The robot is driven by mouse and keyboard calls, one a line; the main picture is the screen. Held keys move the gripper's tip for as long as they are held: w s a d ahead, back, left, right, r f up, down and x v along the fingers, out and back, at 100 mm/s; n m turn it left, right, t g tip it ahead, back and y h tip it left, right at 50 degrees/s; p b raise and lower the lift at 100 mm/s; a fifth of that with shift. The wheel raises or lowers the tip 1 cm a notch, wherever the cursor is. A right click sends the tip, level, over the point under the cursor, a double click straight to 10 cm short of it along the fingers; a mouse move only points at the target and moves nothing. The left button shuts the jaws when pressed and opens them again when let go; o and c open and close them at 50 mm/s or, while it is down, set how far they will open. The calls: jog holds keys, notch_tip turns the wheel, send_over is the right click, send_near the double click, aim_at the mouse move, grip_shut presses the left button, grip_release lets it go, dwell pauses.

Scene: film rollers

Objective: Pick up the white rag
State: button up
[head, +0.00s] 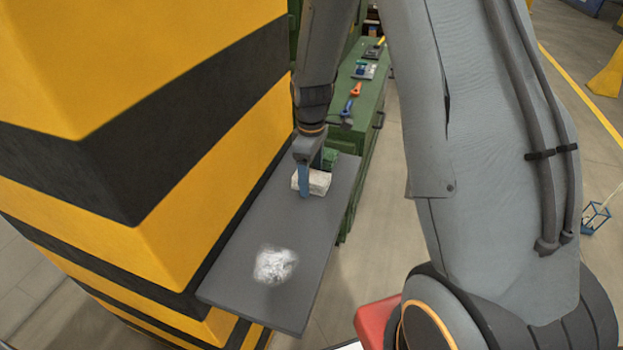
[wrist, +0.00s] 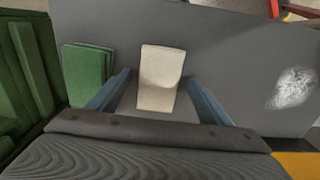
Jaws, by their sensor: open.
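The white rag (head: 318,183) is a folded pale block lying on a grey shelf (head: 240,235), near the shelf's far end. In the wrist view the rag (wrist: 160,75) lies ahead of and between the two blue fingers. My gripper (head: 305,183) is open above the shelf, pointing down at the rag. In the wrist view my gripper (wrist: 160,97) has a finger on each side of the rag's near end, with gaps between. I cannot tell how far the fingertips are above the shelf. In the head view a blue finger hides part of the rag.
A folded green cloth (wrist: 88,75) lies close beside the rag. A crumpled whitish patch (head: 275,265) is on the shelf's near part. A yellow and black striped block (head: 130,130) borders the shelf on the left. A green cabinet (head: 372,150) with tools stands behind.

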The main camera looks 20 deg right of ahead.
aim_at(311, 177)
jog(key=c, duration=1.1)
jog(key=shift+r, duration=0.15)
jog(key=shift+c, duration=0.2)
notch_tip(311, 177, up, 9)
jog(key=b, duration=0.2)
jog(key=shift+b, duration=0.35)
jog(key=shift+r, duration=0.35)
jog(key=shift+o, duration=0.9)
jog(key=shift+c, duration=0.4)
